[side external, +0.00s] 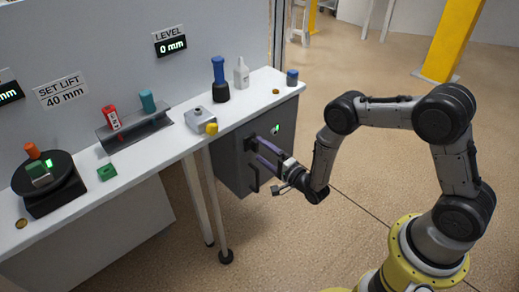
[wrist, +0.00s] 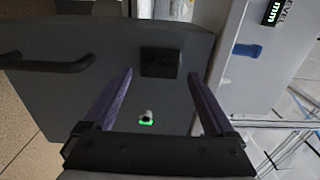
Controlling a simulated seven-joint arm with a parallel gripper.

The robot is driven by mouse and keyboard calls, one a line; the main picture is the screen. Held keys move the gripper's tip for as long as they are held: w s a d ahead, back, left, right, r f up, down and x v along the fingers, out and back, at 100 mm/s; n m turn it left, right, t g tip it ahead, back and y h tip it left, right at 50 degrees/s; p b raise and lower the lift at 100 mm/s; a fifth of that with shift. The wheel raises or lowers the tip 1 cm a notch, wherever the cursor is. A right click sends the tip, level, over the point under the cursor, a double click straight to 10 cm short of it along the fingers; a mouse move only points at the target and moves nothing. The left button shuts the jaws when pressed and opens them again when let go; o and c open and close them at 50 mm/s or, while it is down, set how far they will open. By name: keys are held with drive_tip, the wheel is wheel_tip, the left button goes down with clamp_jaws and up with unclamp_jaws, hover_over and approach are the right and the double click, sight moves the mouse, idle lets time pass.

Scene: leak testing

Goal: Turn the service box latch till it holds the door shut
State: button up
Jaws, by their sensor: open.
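The grey service box (side external: 232,165) is under the right end of the bench. Its door (wrist: 100,110) looks closed or nearly so; I cannot tell whether a small gap remains. A dark block that looks like the latch (wrist: 160,62) is on the door near one edge, and it also shows in the side view (side external: 250,143). My gripper (wrist: 161,73) is open, its two purple fingers pointing at the door with the dark block between their tips. Contact cannot be told. In the side view, my gripper (side external: 259,149) is in front of the door.
A dark bar handle (wrist: 45,63) stands out from the door, to the left in the wrist view. A small green-lit fitting (wrist: 147,118) is also on the door. Bottles and parts stand on the white bench (side external: 165,150) above. The floor before the box is open.

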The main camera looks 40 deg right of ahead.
drive_tip(key=s, duration=1.1)
drive_tip(key=shift+s, duration=0.4)
